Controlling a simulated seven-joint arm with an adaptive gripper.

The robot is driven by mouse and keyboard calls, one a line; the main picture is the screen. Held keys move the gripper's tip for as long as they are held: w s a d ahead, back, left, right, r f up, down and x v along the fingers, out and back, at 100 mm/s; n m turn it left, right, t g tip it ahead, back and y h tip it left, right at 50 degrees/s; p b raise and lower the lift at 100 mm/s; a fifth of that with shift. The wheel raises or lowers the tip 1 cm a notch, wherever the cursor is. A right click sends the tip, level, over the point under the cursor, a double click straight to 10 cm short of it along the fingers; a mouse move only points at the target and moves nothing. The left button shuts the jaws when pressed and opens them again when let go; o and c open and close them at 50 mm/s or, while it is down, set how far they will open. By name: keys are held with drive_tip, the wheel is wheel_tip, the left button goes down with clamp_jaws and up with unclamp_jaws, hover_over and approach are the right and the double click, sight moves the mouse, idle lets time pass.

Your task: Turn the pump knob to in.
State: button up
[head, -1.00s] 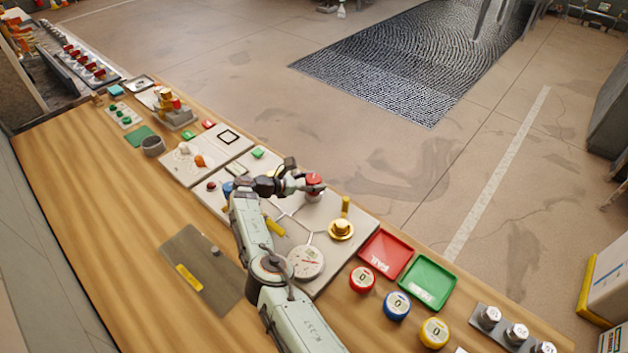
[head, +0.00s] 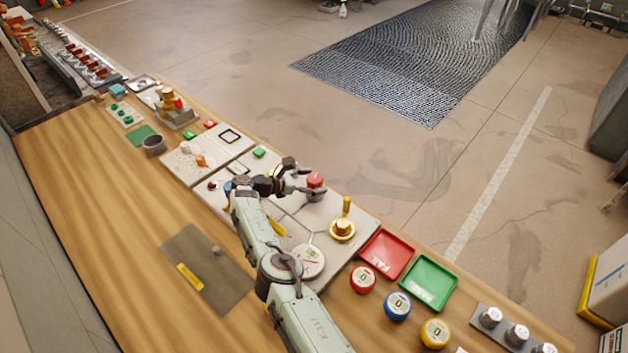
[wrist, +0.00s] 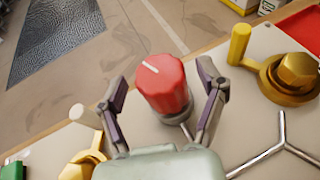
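A red ribbed knob (wrist: 163,85) with a white pointer line on top stands on the pale panel in the wrist view. The line points to the upper left of that picture. The red knob also shows in the head view (head: 315,181), at the panel's far edge. My gripper (wrist: 161,80) is open, with one finger on each side of the knob. Gaps seem to show between the fingers and the knob. In the head view my gripper (head: 298,181) is right beside the knob. No label for the knob's positions can be read.
A brass valve (head: 342,228) with a yellow post stands right of the knob. A round dial gauge (head: 308,262) sits on the panel (head: 345,258), partly behind my arm. Red (head: 386,254) and green (head: 429,283) trays lie further right. Open floor lies beyond the bench edge.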

drive_tip(key=v, duration=1.2)
